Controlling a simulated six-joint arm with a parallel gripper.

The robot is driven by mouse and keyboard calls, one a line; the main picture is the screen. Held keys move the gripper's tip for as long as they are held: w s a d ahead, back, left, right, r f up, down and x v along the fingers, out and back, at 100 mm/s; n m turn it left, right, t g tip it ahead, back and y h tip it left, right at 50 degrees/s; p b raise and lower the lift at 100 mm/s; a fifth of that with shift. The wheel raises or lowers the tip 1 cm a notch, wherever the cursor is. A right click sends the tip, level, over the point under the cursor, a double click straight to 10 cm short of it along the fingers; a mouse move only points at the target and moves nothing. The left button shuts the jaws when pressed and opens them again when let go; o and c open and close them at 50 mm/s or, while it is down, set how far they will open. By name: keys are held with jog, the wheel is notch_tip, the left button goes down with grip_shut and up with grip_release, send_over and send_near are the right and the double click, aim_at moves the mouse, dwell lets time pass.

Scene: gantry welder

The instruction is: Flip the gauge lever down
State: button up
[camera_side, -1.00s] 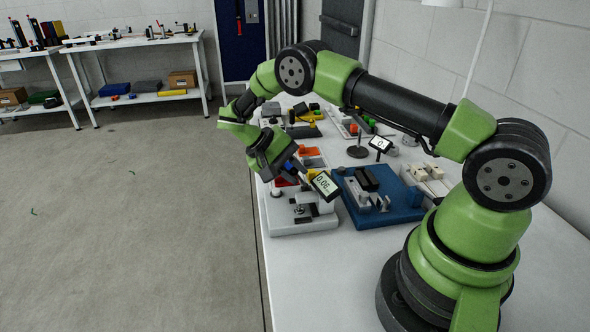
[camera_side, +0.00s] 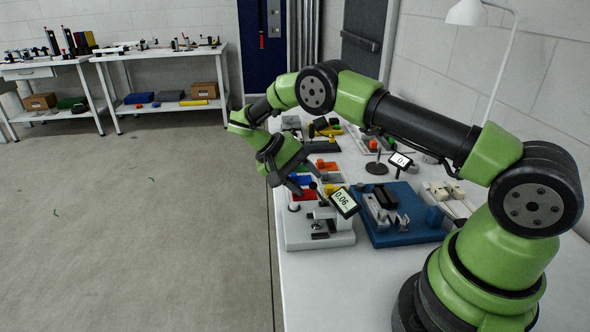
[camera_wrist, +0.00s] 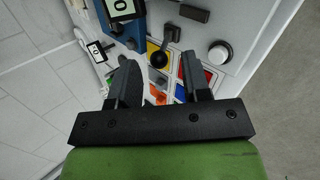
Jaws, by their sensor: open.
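The gauge has a pale base (camera_side: 320,238) at the near end of the bench, with a tilted display (camera_side: 344,202) reading about 0.06. Its base (camera_wrist: 240,20) also shows in the wrist view, with a white round knob (camera_wrist: 220,53) and a dark block (camera_wrist: 194,12). A black ball on a thin stem (camera_wrist: 158,60), which looks like the lever, shows between and beyond my fingers; I cannot tell its exact angle. My gripper (camera_side: 303,186) is open and empty above the far side of the gauge. In the wrist view, my gripper (camera_wrist: 160,75) has its fingers apart.
A tray of coloured compartments (camera_side: 325,172) lies beyond the gauge, under my gripper. Bare bench (camera_side: 365,290) lies in front. A lamp (camera_side: 467,13) stands at the right.

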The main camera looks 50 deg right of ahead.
jog(key=shift+v, duration=2.4)
jog(key=s+a+r+n+t+y, duration=0.1)
jog(key=s+r+n+t+y, duration=0.15)
jog(key=r, duration=0.65)
jog(key=s+a+r+n+t+y, duration=0.1)
jog(key=s+a+r+t, duration=0.2)
jog(key=r, duration=0.6)
jog(key=s+a+r+t+y, duration=0.1)
jog(key=s+t, duration=0.3)
jog(key=s, duration=0.4)
jog(key=s+a+r+t+y, duration=0.1)
jog(key=s+a+t+y, duration=0.2)
jog(key=s, duration=0.6)
jog(key=shift+a+t, duration=0.25)
jog(key=shift+t, duration=0.4)
jog(key=shift+m, duration=0.25)
jog(key=shift+c, duration=0.2)
